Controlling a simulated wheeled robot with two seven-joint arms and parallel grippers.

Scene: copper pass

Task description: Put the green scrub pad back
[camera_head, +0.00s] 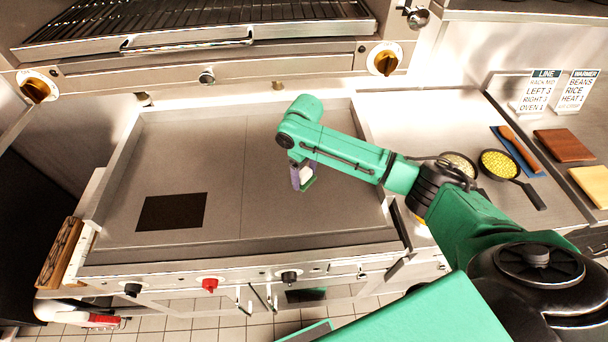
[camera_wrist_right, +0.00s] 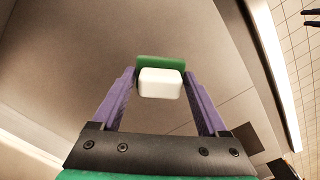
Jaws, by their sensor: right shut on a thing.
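The green scrub pad (camera_head: 310,185) with a white block on it is between the purple fingers of my right gripper (camera_head: 301,176), over the flat griddle (camera_head: 265,215). In the right wrist view the pad's green edge (camera_wrist_right: 160,62) shows behind the white block (camera_wrist_right: 160,84), and my right gripper (camera_wrist_right: 160,88) is shut on it from both sides. I cannot tell whether the pad touches the griddle surface. My left gripper is out of view.
A dark rectangular patch (camera_head: 172,212) lies on the griddle's left half. Raised walls edge the griddle. On the right counter are two pans, one with yellow food (camera_head: 500,163), a blue cloth (camera_head: 516,150), wooden boards (camera_head: 564,145) and signs (camera_head: 540,90). A grill rack (camera_head: 200,25) is above.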

